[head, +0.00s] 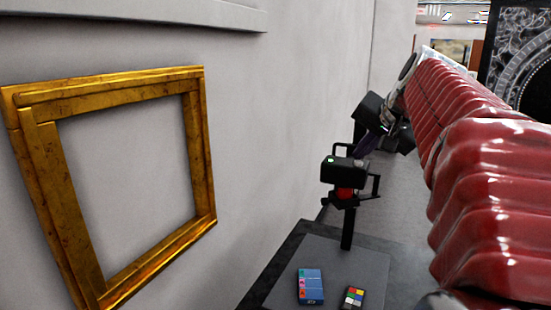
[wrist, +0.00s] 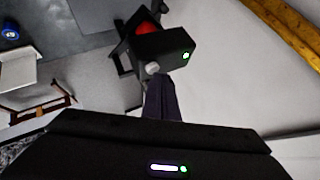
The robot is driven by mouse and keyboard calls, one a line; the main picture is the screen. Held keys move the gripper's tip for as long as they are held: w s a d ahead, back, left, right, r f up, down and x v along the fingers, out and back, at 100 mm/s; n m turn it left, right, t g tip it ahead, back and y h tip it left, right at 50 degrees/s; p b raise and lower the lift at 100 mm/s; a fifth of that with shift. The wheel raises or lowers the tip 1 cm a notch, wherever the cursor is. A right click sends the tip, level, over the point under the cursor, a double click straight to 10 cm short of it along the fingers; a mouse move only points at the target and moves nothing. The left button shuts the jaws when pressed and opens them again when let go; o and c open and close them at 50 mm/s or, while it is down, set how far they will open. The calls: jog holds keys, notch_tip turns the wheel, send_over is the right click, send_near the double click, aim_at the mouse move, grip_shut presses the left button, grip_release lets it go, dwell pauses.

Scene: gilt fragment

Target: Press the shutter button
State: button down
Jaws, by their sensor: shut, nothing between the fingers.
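A black camera (head: 343,172) with a red part below its body stands on a dark post in the head view. It also shows near the top of the wrist view (wrist: 165,48), with a green light (wrist: 186,56) and a round grey knob (wrist: 152,68) on it. I cannot tell for sure which part is the shutter button. My gripper (head: 360,154) is shut and empty, its dark purple fingers pointing down close to the camera's top. In the wrist view the fingers (wrist: 160,82) end near the knob. I cannot tell whether they touch the camera.
A grey-topped stand (head: 285,277) bears a blue box (head: 310,286) and a colour chart (head: 353,298). A gilt frame (head: 50,180) is on the pale wall (head: 280,120) at left. My red-sleeved arm covers the right side. The wall runs close behind the camera.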

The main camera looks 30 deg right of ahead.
jog(key=shift+r, duration=0.65)
notch_tip(320, 180, up, 5)
dwell(0.7)
dwell(0.4)
jog(key=s+a+f+n+g+y, duration=0.1)
jog(key=a+f+n, duration=0.2)
jog(key=a+f, duration=0.45)
jog(key=s+a+f+n+y, duration=0.15)
jog(key=a+f, duration=0.35)
jog(key=a, duration=0.6)
jog(key=s+a+f+n+g, duration=0.1)
jog(key=s+a+f+n, duration=0.3)
jog(key=f, duration=0.5)
jog(key=s+a+f+n+g, duration=0.1)
jog(key=s+a+f+n, duration=0.3)
jog(key=s+a+f, duration=0.4)
notch_tip(320, 180, down, 2)
jog(key=shift+s+a+f, duration=0.1)
jog(key=shift+s+a, duration=0.25)
jog(key=shift+a, duration=0.25)
